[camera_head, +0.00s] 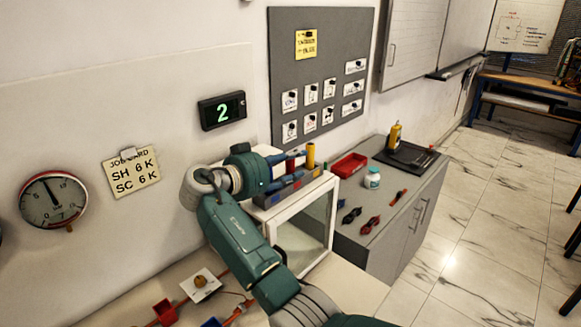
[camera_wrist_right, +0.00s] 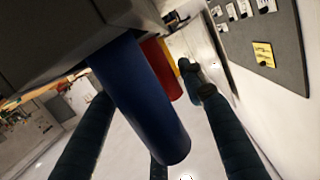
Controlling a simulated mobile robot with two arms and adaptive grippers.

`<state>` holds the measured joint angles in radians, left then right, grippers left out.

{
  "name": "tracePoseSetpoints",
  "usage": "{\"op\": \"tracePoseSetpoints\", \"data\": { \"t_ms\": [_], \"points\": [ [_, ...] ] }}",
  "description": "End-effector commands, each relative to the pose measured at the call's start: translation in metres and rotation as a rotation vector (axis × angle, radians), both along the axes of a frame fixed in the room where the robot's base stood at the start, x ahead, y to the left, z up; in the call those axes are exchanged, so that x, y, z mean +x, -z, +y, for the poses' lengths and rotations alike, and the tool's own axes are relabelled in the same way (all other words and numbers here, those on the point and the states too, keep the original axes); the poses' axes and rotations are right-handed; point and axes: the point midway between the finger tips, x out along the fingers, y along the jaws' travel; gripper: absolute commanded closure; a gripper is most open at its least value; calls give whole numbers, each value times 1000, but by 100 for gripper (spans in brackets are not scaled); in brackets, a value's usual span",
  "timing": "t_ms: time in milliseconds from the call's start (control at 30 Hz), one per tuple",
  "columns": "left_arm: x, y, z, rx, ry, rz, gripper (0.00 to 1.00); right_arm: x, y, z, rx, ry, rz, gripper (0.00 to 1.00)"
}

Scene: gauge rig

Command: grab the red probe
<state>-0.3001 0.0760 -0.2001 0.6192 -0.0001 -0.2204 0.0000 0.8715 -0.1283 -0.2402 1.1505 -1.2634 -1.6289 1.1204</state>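The red probe (camera_wrist_right: 161,68) is a red cylinder in the right wrist view, partly hidden behind a nearer blue cylinder (camera_wrist_right: 145,105). A yellow one (camera_wrist_right: 184,65) shows farther behind it. In the head view the grey rack (camera_head: 264,201) with these coloured pieces stands on a white glass-fronted case. My right gripper (camera_head: 283,159) is at the rack, its fingers pointing right toward the yellow piece (camera_head: 310,155). In the right wrist view its fingers are spread, with the blue cylinder showing between them. I cannot tell contact. My left gripper is out of view.
The white case (camera_head: 328,215) stands beside a grey cabinet holding a red tray (camera_head: 350,165), a white jar (camera_head: 372,178), goggles (camera_head: 370,225) and a yellow bottle (camera_head: 394,136). A grey board (camera_head: 290,60) and dial gauge (camera_head: 53,201) are on the wall.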

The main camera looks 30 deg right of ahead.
Motion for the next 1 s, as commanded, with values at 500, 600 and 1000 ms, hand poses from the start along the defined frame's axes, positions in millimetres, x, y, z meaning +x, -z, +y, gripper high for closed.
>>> {"op": "tracePoseSetpoints", "data": {
  "t_ms": [500, 600, 1000],
  "points": [
    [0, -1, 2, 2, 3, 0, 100, 1, 1, -3, -1, -1, -1, 100],
    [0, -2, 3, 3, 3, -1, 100, 1, 1, -3, -1, -1, -1, 100],
    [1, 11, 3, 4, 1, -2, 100, 2, -22, -3, 1, 0, -7, 100]
  ]
}}
